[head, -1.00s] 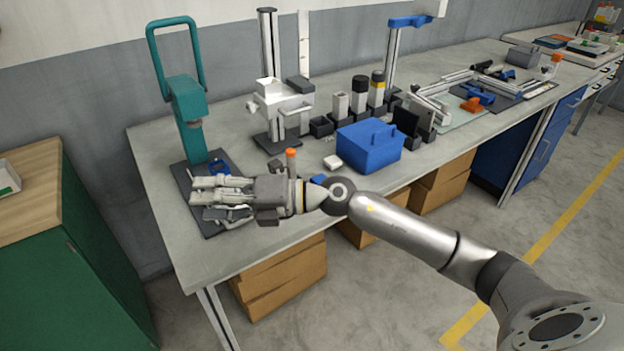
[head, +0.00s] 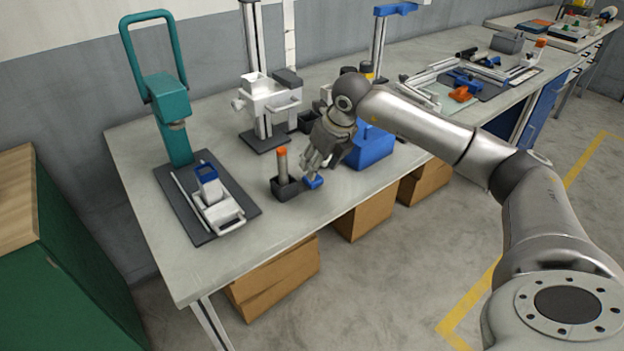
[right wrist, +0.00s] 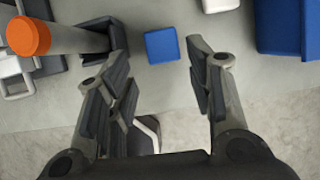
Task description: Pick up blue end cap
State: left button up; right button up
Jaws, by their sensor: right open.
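The blue end cap (head: 313,182) is a small blue block lying on the grey workbench near its front edge. In the right wrist view the blue end cap (right wrist: 161,46) sits just ahead of the fingertips, between their lines, not touched by either. My right gripper (head: 316,165) is above the cap, pointing down; in the right wrist view my right gripper (right wrist: 158,57) is open and empty. My left gripper does not show.
An orange-topped grey cylinder (head: 282,163) stands in a dark holder (head: 288,188) close left of the cap. A blue box (head: 371,148) is to the right. A teal press (head: 168,110) with a base plate stands left. The bench front edge is near.

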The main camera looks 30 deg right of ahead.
aim_at(313, 182)
jog(key=shift+w+r+p+x, duration=0.1)
jog(key=shift+w+p+x, duration=0.15)
jog(key=shift+x, duration=0.95)
jog(key=shift+w+r+p+x, duration=0.15)
jog(key=shift+p+x, duration=0.1)
jog(key=shift+x, duration=0.9)
jog(key=shift+w+p+x, duration=0.2)
jog(key=shift+p+x, duration=0.05)
jog(key=shift+x, duration=0.95)
jog(key=shift+s+d, duration=0.1)
jog(key=c, duration=0.6)
